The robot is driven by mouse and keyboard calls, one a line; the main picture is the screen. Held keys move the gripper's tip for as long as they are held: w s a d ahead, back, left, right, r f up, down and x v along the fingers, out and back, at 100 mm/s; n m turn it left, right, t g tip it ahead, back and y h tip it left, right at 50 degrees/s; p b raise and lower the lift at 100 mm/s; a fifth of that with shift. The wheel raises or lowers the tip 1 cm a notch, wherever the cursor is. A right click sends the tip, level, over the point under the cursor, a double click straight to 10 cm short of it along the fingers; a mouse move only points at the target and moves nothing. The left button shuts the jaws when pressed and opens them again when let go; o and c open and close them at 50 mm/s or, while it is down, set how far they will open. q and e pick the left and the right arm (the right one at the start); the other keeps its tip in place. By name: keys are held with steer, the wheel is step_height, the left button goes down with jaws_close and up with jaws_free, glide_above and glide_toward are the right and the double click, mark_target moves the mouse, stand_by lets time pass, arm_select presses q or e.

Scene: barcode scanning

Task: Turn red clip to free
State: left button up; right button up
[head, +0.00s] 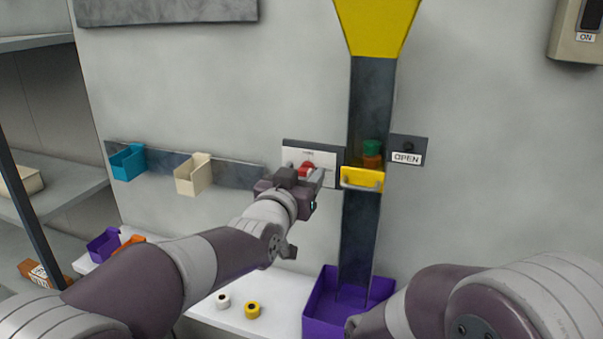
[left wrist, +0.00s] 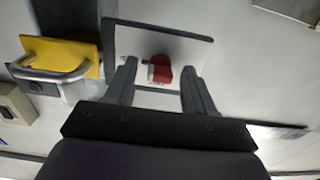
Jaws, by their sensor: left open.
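The red clip (head: 306,169) sits on a white and dark panel (head: 330,158) on the wall, left of the chute. In the left wrist view the red clip (left wrist: 161,68) shows between the two fingers, with a pale part at its left side. My left gripper (head: 314,179) is in front of the panel, and its fingers partly cover the panel's lower part. It also shows in the left wrist view (left wrist: 158,88), open, one finger on each side of the clip. I cannot tell whether either finger touches it. My right gripper is not in view; only my right arm shows at lower right.
A dark chute with a yellow funnel (head: 376,22) stands right of the panel, with a yellow handled gate (head: 362,178) and an OPEN sign (head: 406,158). A purple bin (head: 322,304) is below. White and yellow rolls (head: 253,310) lie on the table. Blue and cream bins (head: 193,175) hang left.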

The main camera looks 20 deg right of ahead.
arm_select(q)
jaws_close()
steer(key=shift+f+n+b, duration=0.2)
steer(key=shift+n+b, duration=0.3)
steer(key=shift+b, duration=0.3)
steer(key=n+b, duration=0.9)
steer(key=n, duration=0.2)
steer(key=shift+r, duration=0.1)
steer(key=n, duration=0.5)
steer(key=shift+n+b, duration=0.4)
